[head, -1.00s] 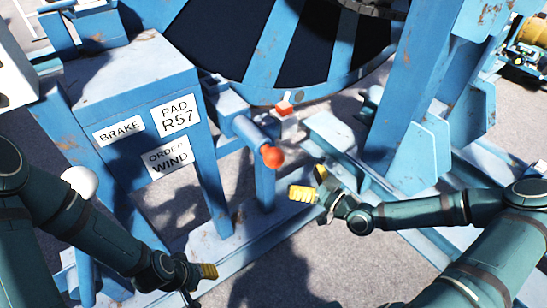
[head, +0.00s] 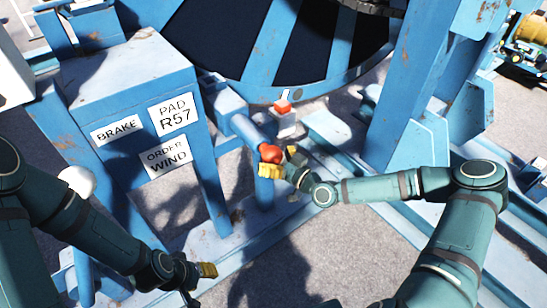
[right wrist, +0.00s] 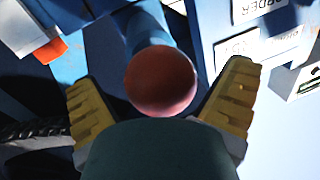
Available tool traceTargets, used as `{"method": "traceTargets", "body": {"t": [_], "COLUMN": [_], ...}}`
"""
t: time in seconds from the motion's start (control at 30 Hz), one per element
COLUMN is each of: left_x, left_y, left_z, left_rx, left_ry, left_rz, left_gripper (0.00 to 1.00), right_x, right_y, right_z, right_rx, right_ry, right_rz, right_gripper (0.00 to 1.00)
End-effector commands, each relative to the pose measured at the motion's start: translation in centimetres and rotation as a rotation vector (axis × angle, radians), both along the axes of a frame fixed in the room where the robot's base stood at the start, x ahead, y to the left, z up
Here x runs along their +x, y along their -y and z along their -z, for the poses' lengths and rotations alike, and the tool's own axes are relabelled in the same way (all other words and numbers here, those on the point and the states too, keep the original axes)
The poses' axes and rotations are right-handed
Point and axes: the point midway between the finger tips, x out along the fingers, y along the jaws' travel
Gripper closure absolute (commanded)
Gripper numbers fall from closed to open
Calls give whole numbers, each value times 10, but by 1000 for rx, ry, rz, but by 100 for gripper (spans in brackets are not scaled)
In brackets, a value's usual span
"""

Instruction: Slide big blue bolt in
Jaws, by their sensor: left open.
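The big blue bolt (head: 243,128) is a thick blue bar with a red-orange ball knob (head: 270,154) on its near end, beside the blue reel frame. In the right wrist view the ball (right wrist: 161,80) sits between the two yellow fingers, with the blue bar behind it. My right gripper (head: 279,162) is at the knob, its fingers spread on either side with gaps showing, so it is open around the ball. My left gripper (head: 200,282) is open and empty low at the left, away from the bolt.
A blue cabinet with labels (head: 130,100) stands left of the bolt. The large reel (head: 280,45) fills the back. A blue upright (head: 402,80) stands at the right. Grey ground (head: 330,240) is open in front.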

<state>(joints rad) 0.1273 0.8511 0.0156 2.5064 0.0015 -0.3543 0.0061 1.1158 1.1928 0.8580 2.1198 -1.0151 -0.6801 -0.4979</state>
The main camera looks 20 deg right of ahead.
Motion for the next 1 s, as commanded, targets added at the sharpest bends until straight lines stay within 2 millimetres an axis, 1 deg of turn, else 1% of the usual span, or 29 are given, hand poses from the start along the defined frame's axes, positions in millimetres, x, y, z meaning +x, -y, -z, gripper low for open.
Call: {"method": "traceTargets", "body": {"t": [0.03,0.07,0.1,0.17,0.2,0.33,0.43,0.57,0.7,0.8,0.9,1.0], "left_x": [0,0,0,0,0,0,-1,-4,-1,1,2,3], "left_y": [0,0,0,0,0,0,0,1,0,0,0,0], "left_z": [0,0,0,0,0,1,7,22,42,52,58,60], "left_rx": [0,0,0,0,0,0,0,-2,-1,0,0,2], "left_ry": [0,0,0,0,0,0,-2,-9,-3,2,6,9], "left_rz": [0,0,0,0,0,0,2,8,7,6,5,4], "left_gripper": [53,53,53,53,53,53,53,53,53,53,53,53], "right_x": [0,0,0,0,0,1,11,37,68,85,96,101], "right_y": [0,0,0,0,0,0,-4,-14,-25,-30,-34,-36], "right_z": [0,0,0,0,0,0,2,3,4,4,3,1], "right_rx": [0,0,0,0,0,-1,-4,-4,-5,-4,-2,-2], "right_ry": [0,0,0,0,0,1,4,7,7,5,4,1], "right_rz": [0,0,0,0,0,0,-2,-2,-1,0,0,1], "right_gripper": [18,28,42,63,77,77,77,77,77,77,77,76]}}
